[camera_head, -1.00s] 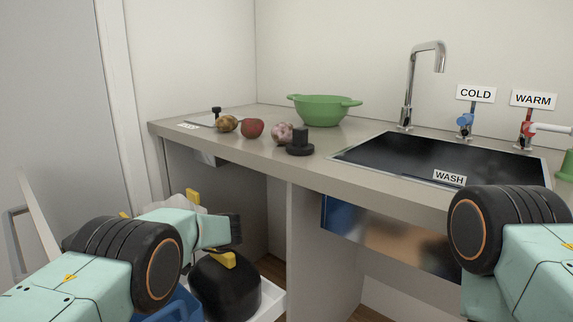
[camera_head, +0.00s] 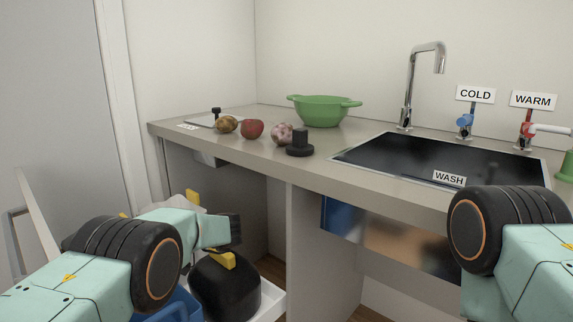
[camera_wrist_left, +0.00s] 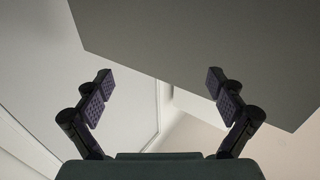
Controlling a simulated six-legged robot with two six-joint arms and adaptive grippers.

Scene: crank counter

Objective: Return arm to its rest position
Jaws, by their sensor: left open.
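My left arm (camera_head: 125,260) is folded at the lower left of the head view, below and in front of the counter. My left gripper (camera_wrist_left: 157,85) shows in the left wrist view with its two dark fingers wide apart. Nothing is between them. A large grey panel fills the space beyond the fingers; I cannot tell how far it is. My right arm (camera_head: 510,240) is folded at the lower right of the head view, in front of the sink. Its gripper is outside the picture.
The counter (camera_head: 270,160) holds a potato-like item (camera_head: 227,124), a red item (camera_head: 252,128), a garlic bulb (camera_head: 282,134), a black knob (camera_head: 300,145) and a green colander (camera_head: 323,110). The sink (camera_head: 440,155) has a faucet (camera_head: 408,85) and valves labelled cold and warm.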

